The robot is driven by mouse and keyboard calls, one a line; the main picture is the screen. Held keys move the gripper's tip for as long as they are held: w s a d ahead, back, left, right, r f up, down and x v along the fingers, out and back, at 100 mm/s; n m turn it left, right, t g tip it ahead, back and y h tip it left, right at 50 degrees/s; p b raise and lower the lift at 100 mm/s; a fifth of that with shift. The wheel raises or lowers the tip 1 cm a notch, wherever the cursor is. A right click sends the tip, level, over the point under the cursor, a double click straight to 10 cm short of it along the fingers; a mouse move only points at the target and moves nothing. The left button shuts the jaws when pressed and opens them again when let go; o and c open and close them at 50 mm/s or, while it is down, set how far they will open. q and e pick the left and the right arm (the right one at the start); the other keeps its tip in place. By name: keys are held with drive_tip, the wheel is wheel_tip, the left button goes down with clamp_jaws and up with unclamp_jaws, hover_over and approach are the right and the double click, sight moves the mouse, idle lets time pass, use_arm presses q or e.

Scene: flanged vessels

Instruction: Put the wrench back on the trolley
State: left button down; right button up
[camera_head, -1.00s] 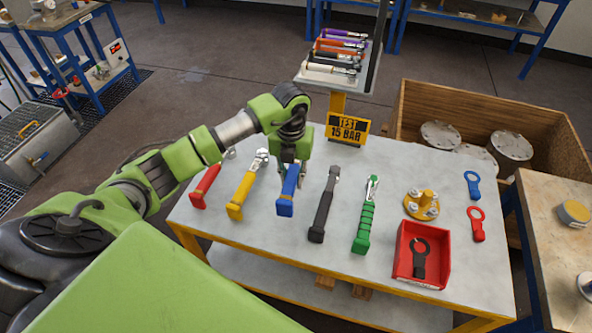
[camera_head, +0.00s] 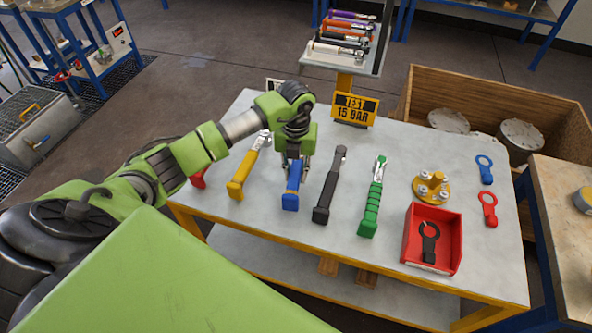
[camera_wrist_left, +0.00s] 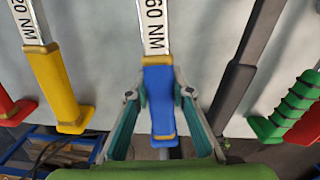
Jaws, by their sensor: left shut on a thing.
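The blue-handled wrench (camera_head: 291,194) is in line with the other wrenches over the light-topped, yellow-framed table (camera_head: 262,221). My left gripper (camera_head: 296,166) is shut on it from above. In the left wrist view, the fingers (camera_wrist_left: 160,94) flank the blue handle (camera_wrist_left: 159,104), and its label ends in "60 NM". I cannot tell whether the wrench touches the tabletop. The gripper hides part of it in the head view. No separate trolley is clearly identifiable; this table may be it. My right gripper is out of view.
A yellow wrench (camera_head: 240,180) and a partly hidden red one (camera_head: 198,180) are left; black (camera_head: 325,196) and green (camera_head: 371,205) ones are right. A red bin (camera_head: 413,240), yellow flanged part (camera_head: 431,187), and "TEST 15 BAR" sign (camera_head: 354,109) are also there. A rack (camera_head: 378,60) holds more tools.

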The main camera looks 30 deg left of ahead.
use_arm(q)
drive_tip(key=shift+f, duration=0.25)
drive_tip(key=shift+f+b, duration=0.4)
drive_tip(key=shift+f, duration=0.05)
drive_tip(key=c, duration=1.8)
unclamp_jaws()
drive_tip(key=shift+c, duration=0.2)
drive_tip(key=shift+o, duration=0.6)
drive_tip(key=o, duration=0.5)
drive_tip(key=shift+r, duration=0.15)
